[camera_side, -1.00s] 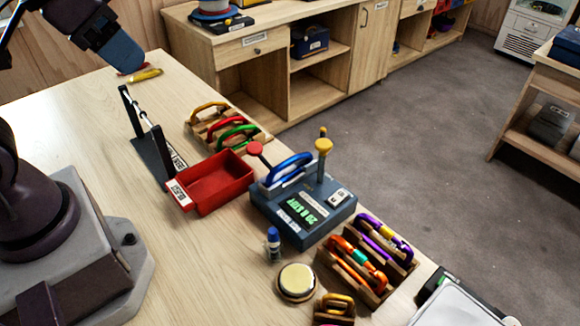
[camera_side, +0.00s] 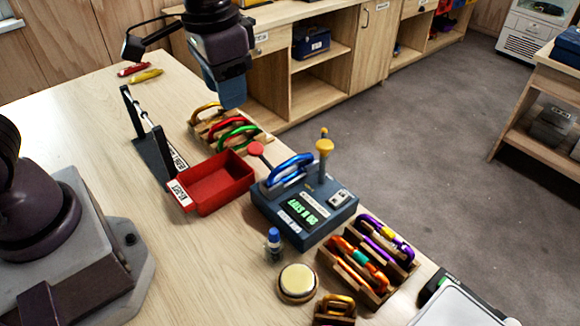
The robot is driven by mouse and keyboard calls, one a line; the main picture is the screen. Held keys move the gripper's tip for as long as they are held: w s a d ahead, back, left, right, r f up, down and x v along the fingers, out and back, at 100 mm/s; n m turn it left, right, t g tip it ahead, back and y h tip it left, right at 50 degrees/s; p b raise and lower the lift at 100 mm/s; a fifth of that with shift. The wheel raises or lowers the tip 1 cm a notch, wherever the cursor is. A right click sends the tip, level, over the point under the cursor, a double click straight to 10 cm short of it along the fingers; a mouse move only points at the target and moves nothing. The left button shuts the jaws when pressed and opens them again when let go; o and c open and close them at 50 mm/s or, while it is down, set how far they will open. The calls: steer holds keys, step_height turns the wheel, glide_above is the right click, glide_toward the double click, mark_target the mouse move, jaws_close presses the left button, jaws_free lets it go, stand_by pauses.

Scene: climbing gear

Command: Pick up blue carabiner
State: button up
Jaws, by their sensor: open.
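The blue carabiner (camera_side: 289,168) is held upright in the top of a dark blue-grey test device (camera_side: 305,209), which has a lit green display and two knobs, one red and one yellow. My gripper (camera_side: 231,98) is above the rack of carabiners, up and to the left of the blue carabiner and clear of it. The gripper is open and holds nothing that I can see. Its fingers overlap in this view, so the gap between them is hidden.
A red bin (camera_side: 214,184) sits left of the device. A wooden rack with yellow, red and green carabiners (camera_side: 237,132) stands behind it. Another rack (camera_side: 368,262) with orange and purple carabiners is at front right. A small blue-capped bottle (camera_side: 274,244) stands before the device.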

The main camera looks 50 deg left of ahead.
steer(key=g+y, duration=0.1)
glide_above(290, 160)
steer(key=s, duration=0.3)
step_height(290, 160, down, 6)
steer(key=f, duration=0.1)
steer(key=w+d+n, duration=0.1)
steer(key=w+d, duration=0.1)
steer(key=w, duration=0.2)
steer(key=shift+n, duration=0.3)
steer(key=f, duration=0.2)
steer(key=a+f, duration=0.1)
steer(key=f, duration=0.4)
steer(key=shift+s+a, duration=0.3)
steer(key=shift+s, duration=0.05)
steer(key=shift+s+a+f, duration=0.1)
steer(key=shift+f, duration=1.25)
steer(key=shift+s+a+f, duration=0.1)
steer(key=shift+f, duration=1.25)
steer(key=shift+c, duration=0.4)
jaws_close()
